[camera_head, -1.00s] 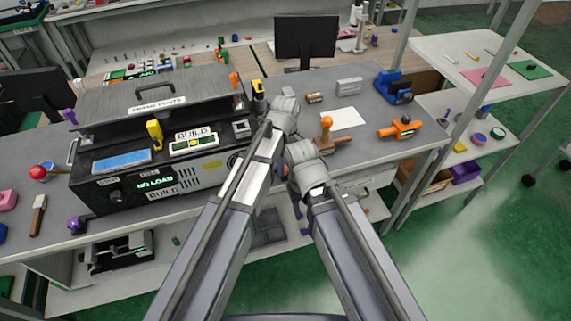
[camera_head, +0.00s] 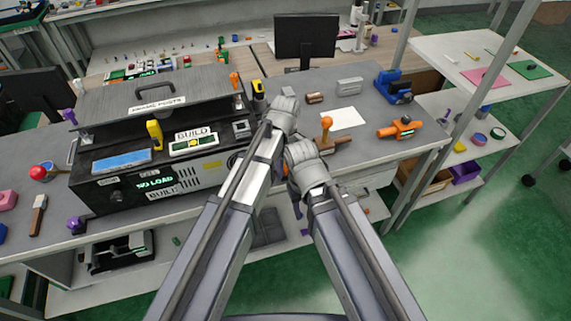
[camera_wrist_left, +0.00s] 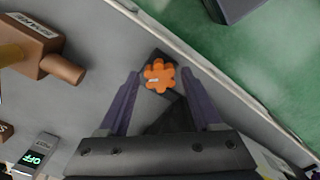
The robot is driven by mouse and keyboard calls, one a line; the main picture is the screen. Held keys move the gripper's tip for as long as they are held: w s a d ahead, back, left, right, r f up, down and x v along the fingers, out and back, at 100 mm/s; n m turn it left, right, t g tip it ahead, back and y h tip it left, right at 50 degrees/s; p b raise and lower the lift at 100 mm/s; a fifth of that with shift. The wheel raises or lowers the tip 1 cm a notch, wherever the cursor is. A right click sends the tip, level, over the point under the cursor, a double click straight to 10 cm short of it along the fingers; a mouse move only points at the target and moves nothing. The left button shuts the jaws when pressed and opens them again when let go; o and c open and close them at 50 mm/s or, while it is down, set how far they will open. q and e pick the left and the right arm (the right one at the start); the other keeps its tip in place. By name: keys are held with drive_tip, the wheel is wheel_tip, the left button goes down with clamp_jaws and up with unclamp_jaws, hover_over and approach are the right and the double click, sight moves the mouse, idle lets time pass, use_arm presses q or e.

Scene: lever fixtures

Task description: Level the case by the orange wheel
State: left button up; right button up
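The case (camera_head: 215,172) is the black box on the bench at the left in the head view, with a lit NO LOAD display. A level vial (camera_head: 193,144) with a green-yellow window sits on its top under a BUILD label. My left gripper (camera_wrist_left: 160,74) is open, with one purple finger on each side of the wheel; contact is not clear.
In the left wrist view a brown block (camera_wrist_left: 42,52) and a small box reading OFF (camera_wrist_left: 35,155) stand left of the wheel. An orange-knobbed lever (camera_head: 327,124) and an orange clamp-like tool (camera_head: 400,128) lie to the right on the bench. The bench edge is close to the wheel.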

use_arm(q)
drive_tip(key=shift+o, duration=0.3)
wheel_tip(320, 180, up, 8)
drive_tip(key=p, duration=0.8)
drive_tip(key=shift+f, duration=0.1)
drive_tip(key=shift+s, duration=0.15)
